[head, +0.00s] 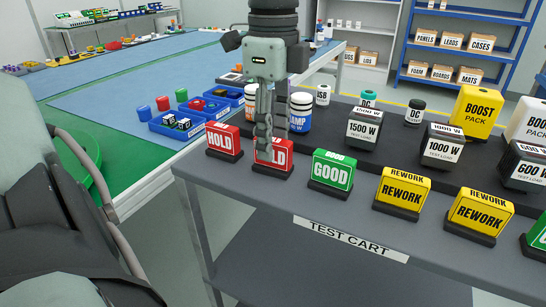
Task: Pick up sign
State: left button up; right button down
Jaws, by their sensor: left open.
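A row of block signs on dark bases stands along the front of the test cart (232,178). From the left they are a red HOLD sign (223,141), a second red HOLD sign (284,160), a green GOOD sign (332,170), two yellow REWORK signs (402,190) (479,213) and a green sign cut off at the right edge. My left gripper (264,150) points down at the second HOLD sign, its open fingers hiding part of that sign's left side. Whether they touch it cannot be told. My right gripper is out of view.
Behind the signs, a raised dark shelf holds jars, test load blocks (363,130) and a yellow boost pack (474,110). Blue bins (178,125) sit on the table to the left. Neighbouring signs stand close on both sides, with narrow gaps.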

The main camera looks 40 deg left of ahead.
pick_arm(q)
jog(key=shift+f, duration=0.55)
grip_shut()
jog(key=shift+r, duration=0.15)
